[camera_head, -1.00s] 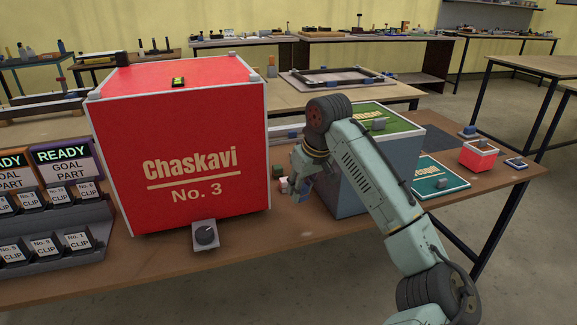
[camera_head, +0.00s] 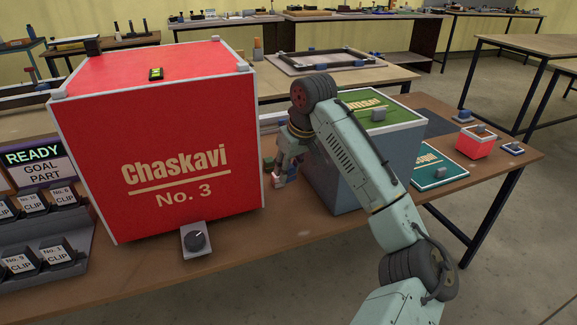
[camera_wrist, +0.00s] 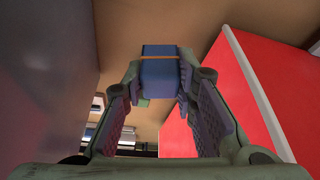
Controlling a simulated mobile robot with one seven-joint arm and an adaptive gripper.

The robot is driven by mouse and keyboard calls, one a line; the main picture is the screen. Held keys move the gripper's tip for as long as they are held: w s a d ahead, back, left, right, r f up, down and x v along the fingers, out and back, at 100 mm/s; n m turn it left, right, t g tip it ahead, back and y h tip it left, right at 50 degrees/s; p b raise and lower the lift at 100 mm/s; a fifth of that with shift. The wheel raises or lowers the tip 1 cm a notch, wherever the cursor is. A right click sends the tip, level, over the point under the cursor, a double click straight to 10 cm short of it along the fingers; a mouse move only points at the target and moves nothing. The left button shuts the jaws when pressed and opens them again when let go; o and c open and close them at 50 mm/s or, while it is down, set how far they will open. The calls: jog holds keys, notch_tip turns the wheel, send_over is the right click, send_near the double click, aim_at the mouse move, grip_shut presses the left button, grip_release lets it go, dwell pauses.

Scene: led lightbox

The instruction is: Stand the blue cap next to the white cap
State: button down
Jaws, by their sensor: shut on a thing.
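The blue cap (camera_wrist: 160,70), a dark blue block with a thin orange line across it, sits between the fingertips of my gripper (camera_wrist: 158,85) in the wrist view. My gripper is shut on it. In the head view my gripper (camera_head: 284,170) hangs low in the gap between the large red box and the grey-blue box with a green top. A small pale, pinkish-white piece (camera_head: 280,181) shows right below the fingers; it may be the white cap, and I cannot tell whether it touches the gripper. The blue cap is not clearly seen in the head view.
The red "Chaskavi No. 3" box (camera_head: 160,150) stands close left of my gripper; the grey-blue box (camera_head: 335,175) stands close right. A small greenish piece (camera_head: 268,163) sits beside the red box. A grey knob (camera_head: 196,240) is in front. The table front between them is clear.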

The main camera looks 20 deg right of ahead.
aim_at(286, 199)
jog(key=shift+f+b, duration=1.3)
jog(key=shift+f, duration=2.05)
jog(key=shift+f, duration=0.65)
jog(key=c, duration=1.2)
grip_release()
jog(key=shift+r, duration=0.1)
jog(key=v, duration=1.2)
